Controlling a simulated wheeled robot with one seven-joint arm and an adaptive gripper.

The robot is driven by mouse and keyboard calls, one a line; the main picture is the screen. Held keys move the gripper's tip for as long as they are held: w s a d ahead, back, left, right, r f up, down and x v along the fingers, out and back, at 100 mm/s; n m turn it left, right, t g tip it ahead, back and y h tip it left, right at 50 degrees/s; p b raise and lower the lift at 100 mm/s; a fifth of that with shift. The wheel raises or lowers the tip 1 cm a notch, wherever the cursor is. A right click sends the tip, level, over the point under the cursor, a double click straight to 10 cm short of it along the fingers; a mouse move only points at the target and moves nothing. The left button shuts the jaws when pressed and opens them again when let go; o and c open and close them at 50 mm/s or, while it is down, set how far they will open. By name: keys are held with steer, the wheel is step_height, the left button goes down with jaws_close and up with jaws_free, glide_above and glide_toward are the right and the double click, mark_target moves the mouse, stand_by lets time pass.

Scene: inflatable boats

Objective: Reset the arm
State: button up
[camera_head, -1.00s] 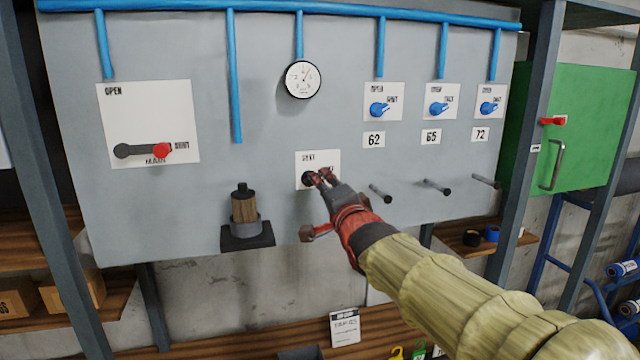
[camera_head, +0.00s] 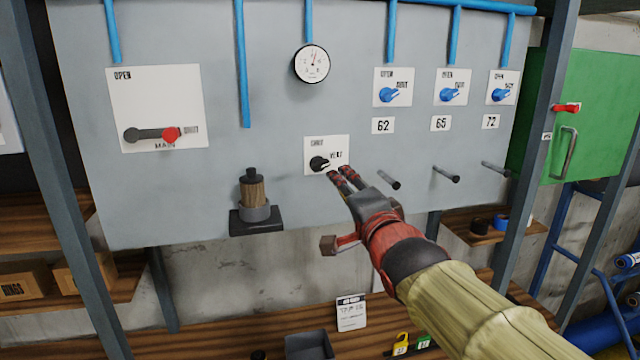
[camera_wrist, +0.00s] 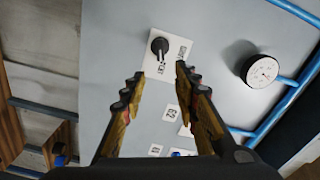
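My gripper (camera_head: 343,176) is in front of the grey panel, just right of and below a black knob (camera_head: 319,163) on a white plate. In the wrist view my gripper (camera_wrist: 156,85) has its two fingers apart with nothing between them, and the black knob (camera_wrist: 159,46) lies beyond the fingertips, clear of them. The knob's pointer is turned toward the right-hand label of its plate in the head view. My arm reaches in from the lower right.
The panel carries a red-ended lever (camera_head: 171,134), a gauge (camera_head: 311,64), several blue valves (camera_head: 389,94) and pegs (camera_head: 388,180). A wood-and-black plug (camera_head: 252,190) stands on a small ledge. A green cabinet (camera_head: 590,110) is at right. Below are a shelf, a grey bin (camera_head: 309,344) and padlocks (camera_head: 402,343).

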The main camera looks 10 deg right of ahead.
steer(key=s+d+f+n+g+h+b, duration=0.1)
steer(key=s+f+n+g, duration=0.25)
steer(key=f, duration=0.45)
steer(key=s+d+f+n+g, duration=0.15)
steer(key=f+n, duration=0.25)
steer(key=f, duration=0.4)
steer(key=s+a+f+n+g+b, duration=0.1)
steer(key=s+f+n+g+b, duration=0.1)
steer(key=s+f+b, duration=0.4)
steer(key=s+a+f+n+g+b, duration=0.1)
steer(key=s+f+b, duration=0.6)
steer(key=f, duration=0.9)
steer(key=s+a+f+n+g+y+b, duration=0.1)
steer(key=s+a+f+n+g+b, duration=0.1)
steer(key=s+f+b, duration=0.5)
steer(key=s+f+n+g, duration=0.1)
steer(key=s+f+g, duration=0.1)
steer(key=s+f, duration=0.1)
steer(key=shift+s+f+n, duration=0.2)
steer(key=shift+f+n, duration=0.15)
steer(key=shift+f, duration=0.2)
